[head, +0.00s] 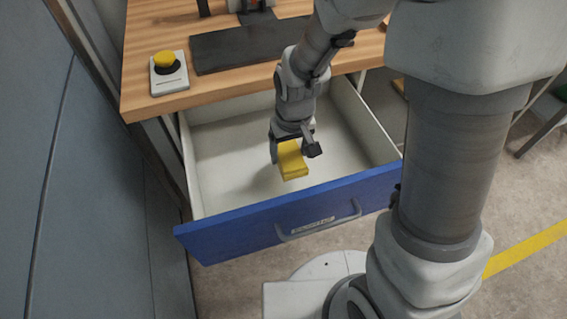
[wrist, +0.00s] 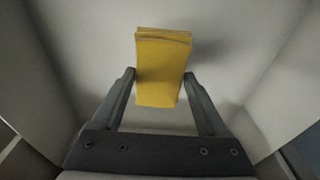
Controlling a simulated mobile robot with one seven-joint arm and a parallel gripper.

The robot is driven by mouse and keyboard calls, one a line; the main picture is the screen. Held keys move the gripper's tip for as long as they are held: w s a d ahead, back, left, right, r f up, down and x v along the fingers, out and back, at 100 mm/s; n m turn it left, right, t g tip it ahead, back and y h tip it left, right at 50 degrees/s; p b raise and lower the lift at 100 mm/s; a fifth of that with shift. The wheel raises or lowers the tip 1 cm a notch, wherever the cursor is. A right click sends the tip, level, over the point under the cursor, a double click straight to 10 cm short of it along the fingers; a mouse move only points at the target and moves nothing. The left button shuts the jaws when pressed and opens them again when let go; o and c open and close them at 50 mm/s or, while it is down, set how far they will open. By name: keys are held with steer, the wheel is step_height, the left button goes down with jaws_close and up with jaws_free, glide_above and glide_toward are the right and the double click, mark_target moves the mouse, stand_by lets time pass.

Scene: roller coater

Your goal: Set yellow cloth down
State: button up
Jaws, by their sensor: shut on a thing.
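The yellow cloth (head: 292,162) is a folded, block-like bundle inside the open drawer in the head view. My gripper (head: 291,152) points down into the drawer and is shut on the cloth. In the wrist view the cloth (wrist: 162,72) sits between the two fingertips of my gripper (wrist: 160,80), with one finger against each side. The pale drawer floor lies beyond it. I cannot tell whether the cloth touches the floor. The drawer (head: 225,165) has pale inner walls and a blue front.
The wooden worktop (head: 140,60) overhangs the back of the drawer. A yellow-topped button box (head: 168,72) and a dark mat (head: 235,47) are on it. The blue drawer front (head: 240,230) with its handle stands as a raised edge. The drawer floor left of the cloth is clear.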

step_height(320, 180, down, 7)
steer(key=shift+r+b, duration=0.2)
steer(key=shift+b, duration=0.75)
steer(key=shift+f, duration=0.1)
steer(key=shift+f, duration=0.15)
steer(key=o, duration=1.2)
steer(key=shift+r, duration=0.2)
